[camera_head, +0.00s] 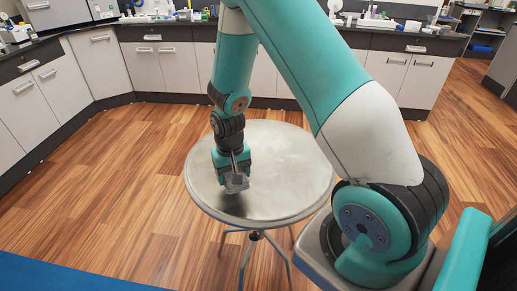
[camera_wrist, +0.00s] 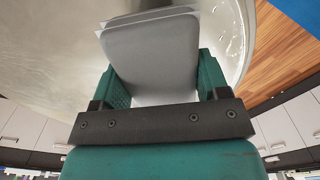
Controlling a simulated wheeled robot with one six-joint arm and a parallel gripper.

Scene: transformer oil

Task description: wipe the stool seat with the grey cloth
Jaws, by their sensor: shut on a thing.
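The round metal stool seat (camera_head: 285,165) stands in the middle of the head view, on thin metal legs. My gripper (camera_head: 235,178) points down over the left part of the seat and is shut on the grey cloth (camera_head: 237,186). In the wrist view the cloth (camera_wrist: 152,55) is a flat grey folded piece between the two green fingers of my gripper (camera_wrist: 155,80). The seat (camera_wrist: 50,60) fills much of the wrist view behind it, with shiny marks near its right rim. I cannot tell whether the cloth touches the seat.
White cabinets (camera_head: 160,68) with a dark counter (camera_head: 178,30) line the back and left, with several bottles and lab items on top. The wooden floor (camera_head: 110,175) around the stool is clear. My arm covers the right part of the head view.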

